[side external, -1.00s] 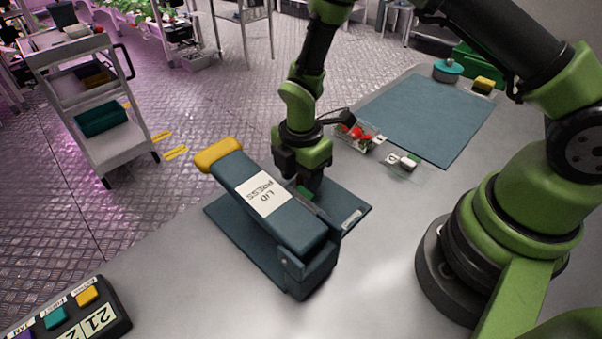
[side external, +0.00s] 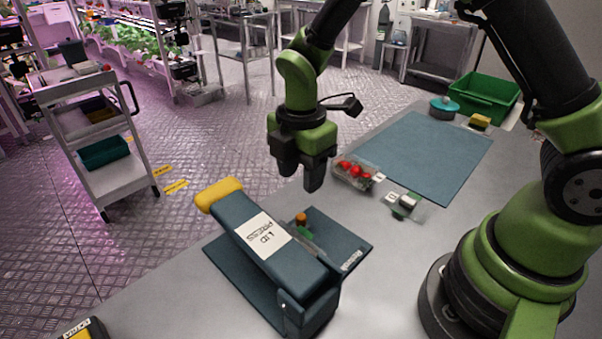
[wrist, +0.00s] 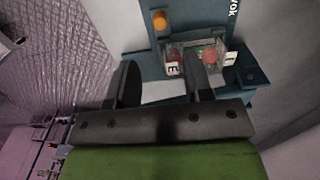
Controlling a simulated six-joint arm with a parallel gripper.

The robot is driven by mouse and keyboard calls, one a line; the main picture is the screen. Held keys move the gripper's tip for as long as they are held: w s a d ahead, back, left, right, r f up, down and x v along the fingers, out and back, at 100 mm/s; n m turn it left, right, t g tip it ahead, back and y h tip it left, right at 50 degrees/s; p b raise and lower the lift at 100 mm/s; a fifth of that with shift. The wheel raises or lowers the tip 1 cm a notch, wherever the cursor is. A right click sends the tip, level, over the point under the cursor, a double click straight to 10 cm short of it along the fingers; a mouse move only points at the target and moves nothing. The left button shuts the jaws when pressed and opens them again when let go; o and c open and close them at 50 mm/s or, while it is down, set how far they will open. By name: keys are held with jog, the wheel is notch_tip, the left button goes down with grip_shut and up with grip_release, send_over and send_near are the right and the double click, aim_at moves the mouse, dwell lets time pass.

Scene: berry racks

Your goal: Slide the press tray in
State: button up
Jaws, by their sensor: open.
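The lid press is a dark blue-grey device with a long arm (side external: 285,263) labelled as the lid press, ending in a yellow handle (side external: 219,194). Its flat base (side external: 345,237) lies on the bench. An orange knob (side external: 301,217) stands on the base beside the press arm; it also shows in the wrist view (wrist: 160,21). Near the knob sits a clear box (wrist: 193,50) with red berries, partly hidden by the press arm in the side view. My gripper (side external: 301,176) is open and empty, above and behind the press, apart from it. The tray's exact outline is unclear.
A clear box of red berries (side external: 355,174) and a small labelled item (side external: 407,202) sit behind the press. A blue mat (side external: 430,150), yellow block (side external: 480,121), teal round item (side external: 444,106) and green crate (side external: 484,98) lie farther back.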

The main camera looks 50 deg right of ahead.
aim_at(302, 215)
jog(key=m, duration=0.5)
jog(key=shift+s+d+f+y, duration=0.1)
jog(key=shift+d+f+y, duration=0.05)
jog(key=shift+d+y, duration=0.2)
jog(key=f+m+y, duration=0.1)
jog(key=f+m, duration=0.2)
jog(key=m, duration=0.7)
jog(key=f+m+y, duration=0.1)
jog(key=f+m, duration=0.2)
jog(key=m, duration=0.7)
jog(key=f+m+y, duration=0.1)
jog(key=f+m, duration=0.2)
jog(key=m, duration=0.8)
jog(key=shift+a+f+y, duration=0.2)
jog(key=shift+f+y, duration=0.15)
jog(key=shift+f, duration=0.05)
